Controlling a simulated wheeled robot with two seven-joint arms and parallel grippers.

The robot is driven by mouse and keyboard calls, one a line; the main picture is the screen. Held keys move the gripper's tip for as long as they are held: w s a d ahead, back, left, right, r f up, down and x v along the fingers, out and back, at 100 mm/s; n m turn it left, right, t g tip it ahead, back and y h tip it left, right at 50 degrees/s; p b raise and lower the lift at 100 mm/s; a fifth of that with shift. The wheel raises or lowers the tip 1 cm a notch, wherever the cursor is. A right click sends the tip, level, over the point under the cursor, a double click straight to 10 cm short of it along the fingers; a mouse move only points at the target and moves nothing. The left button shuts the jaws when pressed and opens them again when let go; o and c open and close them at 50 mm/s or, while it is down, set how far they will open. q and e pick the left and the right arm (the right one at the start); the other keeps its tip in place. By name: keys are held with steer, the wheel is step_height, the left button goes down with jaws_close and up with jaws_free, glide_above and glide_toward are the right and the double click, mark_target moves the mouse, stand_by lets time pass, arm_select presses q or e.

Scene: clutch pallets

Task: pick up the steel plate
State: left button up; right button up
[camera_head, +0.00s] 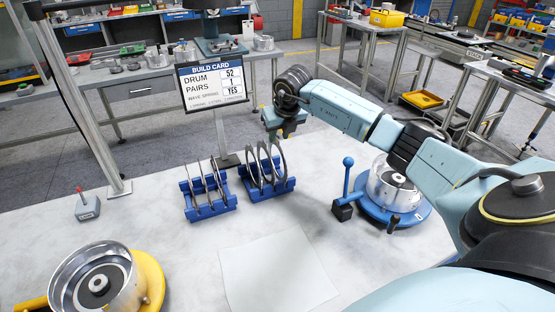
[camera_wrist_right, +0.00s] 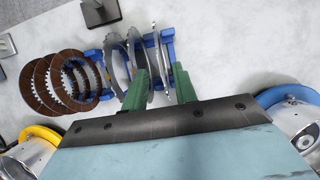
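The steel plates stand on edge in the right blue rack (camera_head: 268,188), showing as grey rings (camera_head: 263,163). In the right wrist view, the steel plates (camera_wrist_right: 116,58) stand side by side near the green fingers. My right gripper (camera_head: 286,128) is over the far side of that rack. Its two green fingers (camera_wrist_right: 160,72) are spread apart, with part of a steel plate (camera_wrist_right: 159,50) showing between them. Whether they touch it, I cannot tell. My left gripper is not in view.
A second blue rack (camera_head: 207,207) to the left holds several brown toothed discs (camera_wrist_right: 40,86). A yellow fixture with a drum (camera_head: 98,283) is front left. A blue fixture with a lever (camera_head: 348,180) is right. The build card (camera_head: 212,82) stands behind.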

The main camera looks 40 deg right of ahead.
mark_target(277, 139)
steer(key=x, duration=0.3)
steer(key=shift+w+f, duration=0.25)
jaws_close()
stand_by(1.2)
